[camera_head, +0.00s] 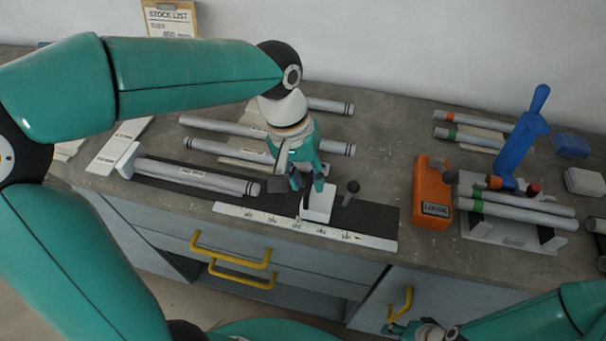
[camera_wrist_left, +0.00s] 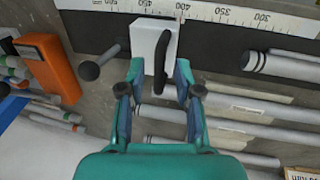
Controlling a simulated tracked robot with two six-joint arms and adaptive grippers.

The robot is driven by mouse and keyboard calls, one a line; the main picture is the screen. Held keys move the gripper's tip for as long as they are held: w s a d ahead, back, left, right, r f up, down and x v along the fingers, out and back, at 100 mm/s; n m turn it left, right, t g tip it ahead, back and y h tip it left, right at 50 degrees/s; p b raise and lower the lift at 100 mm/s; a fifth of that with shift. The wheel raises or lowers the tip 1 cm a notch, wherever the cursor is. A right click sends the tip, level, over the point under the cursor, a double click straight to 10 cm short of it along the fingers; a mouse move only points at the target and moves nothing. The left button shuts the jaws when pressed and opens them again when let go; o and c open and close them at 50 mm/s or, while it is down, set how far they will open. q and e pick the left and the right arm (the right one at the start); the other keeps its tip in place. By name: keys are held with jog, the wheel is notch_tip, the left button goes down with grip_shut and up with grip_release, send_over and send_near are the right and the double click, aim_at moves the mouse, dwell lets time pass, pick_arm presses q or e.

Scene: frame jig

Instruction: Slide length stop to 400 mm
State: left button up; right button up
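The length stop is a white block (camera_head: 319,204) on the dark rail beside the printed scale. It also shows in the wrist view (camera_wrist_left: 143,38), where it sits near the scale's 400 to 450 stretch; its exact reading is unclear. A black handle (camera_wrist_left: 161,68) stands up from it. My left gripper (camera_head: 305,186) is over the stop. In the wrist view its two fingers (camera_wrist_left: 159,70) are apart on either side of the handle, with gaps visible. A black ball-ended lever (camera_head: 351,188) stands right of the stop. My right gripper (camera_head: 416,330) is low at the frame edge, its fingers unclear.
A grey tube (camera_head: 195,176) lies along the rail left of the stop, its end short of it. The scale strip (camera_head: 350,235) runs along the front. An orange block (camera_head: 431,192) and a blue upright tool (camera_head: 520,145) stand to the right. More tubes lie behind.

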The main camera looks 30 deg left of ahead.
pick_arm(q)
jog(key=shift+r, duration=0.15)
notch_tip(320, 180, up, 11)
jog(key=a, duration=0.2)
jog(key=shift+s+a+r, duration=0.15)
jog(key=shift+s+r, duration=0.05)
jog(key=shift+s, duration=0.1)
dwell(0.4)
